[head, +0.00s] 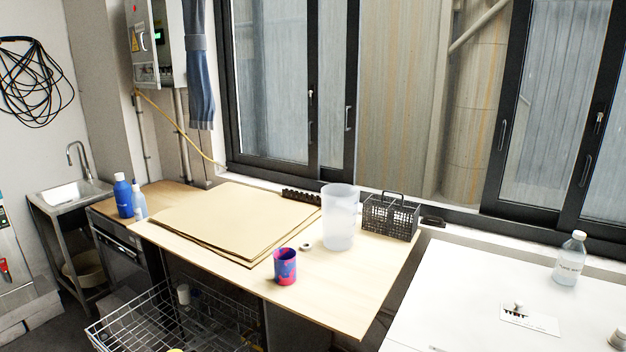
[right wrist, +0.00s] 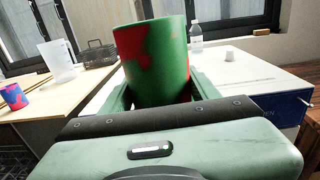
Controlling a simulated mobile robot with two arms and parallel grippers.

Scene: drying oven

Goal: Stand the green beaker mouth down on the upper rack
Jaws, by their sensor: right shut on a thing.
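The green beaker (right wrist: 155,60), with red patches, is held between the fingers of my right gripper (right wrist: 160,92) in the right wrist view. It stands out in front of the gripper, and I cannot tell which end is its mouth. A wire rack (head: 130,322) is pulled out below the wooden counter at the lower left of the head view. Several items sit in or under it, partly hidden by the wires and the counter. I cannot tell whether a lower rack lies below. Neither gripper shows in the head view, and my left gripper is in no view.
A blue and pink cup (head: 285,266), a tall translucent container (head: 339,218) and a black basket (head: 390,217) stand on the wooden counter (head: 340,290). Brown sheets (head: 230,220) lie there too. A white table (head: 460,285) with a clear bottle (head: 570,260) is at the right.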

